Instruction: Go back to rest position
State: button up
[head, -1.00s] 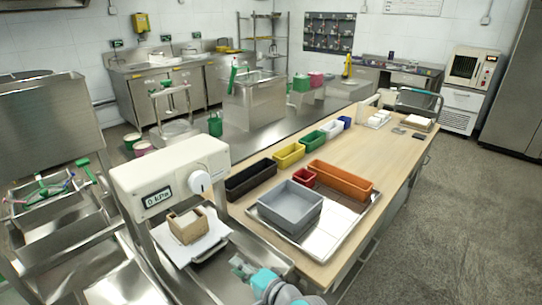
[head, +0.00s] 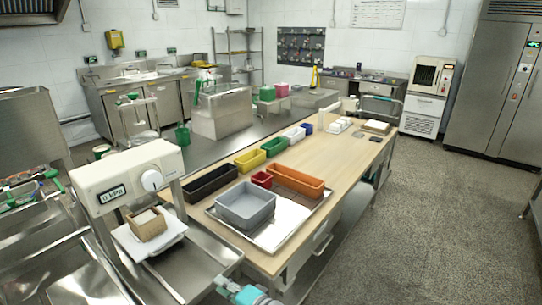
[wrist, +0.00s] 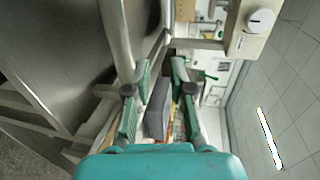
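My gripper (wrist: 160,95) shows in the wrist view with its two green fingers apart and nothing between them. The grey bin seen beyond the fingers is at a distance, not held. In the head view only a teal and grey part of my arm shows at the bottom edge; the fingertips are not clear there. The colloid mill (head: 125,180) stands at the left, its display reading 0 kPa. A small brown box (head: 147,227) with pale contents sits on the white plate under its head.
A wooden table (head: 340,152) runs to the back right. On it are a metal tray (head: 290,236), a grey bin (head: 245,206), an orange bin (head: 296,181), and a small red bin (head: 261,179). Black, yellow, green, white and blue bins line its left edge. Open floor (head: 430,220) lies at the right.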

jog(key=s+d+f+n+t+h, duration=0.15)
jog(key=s+d+f+h, duration=0.25)
jog(key=s+d+f, duration=0.5)
jog(key=s+d+f+m+t+h, duration=0.15)
jog(key=s+d+f+h, duration=0.3)
jog(key=s+d, duration=0.75)
jog(key=s+d+r+n+h, duration=0.1)
jog(key=s+d+r+n, duration=0.1)
jog(key=s, duration=0.6)
jog(key=s+d+r+n+t+h, duration=0.1)
jog(key=s+d+r+n, duration=0.2)
jog(key=s+r, duration=0.3)
jog(key=s+d+r+n+t+h, duration=0.1)
jog(key=s+d+r, duration=0.3)
jog(key=s, duration=0.6)
jog(key=shift+s+d+n+h, duration=0.3)
jog(key=shift+d+n+h, duration=0.1)
jog(key=shift+n, duration=0.4)
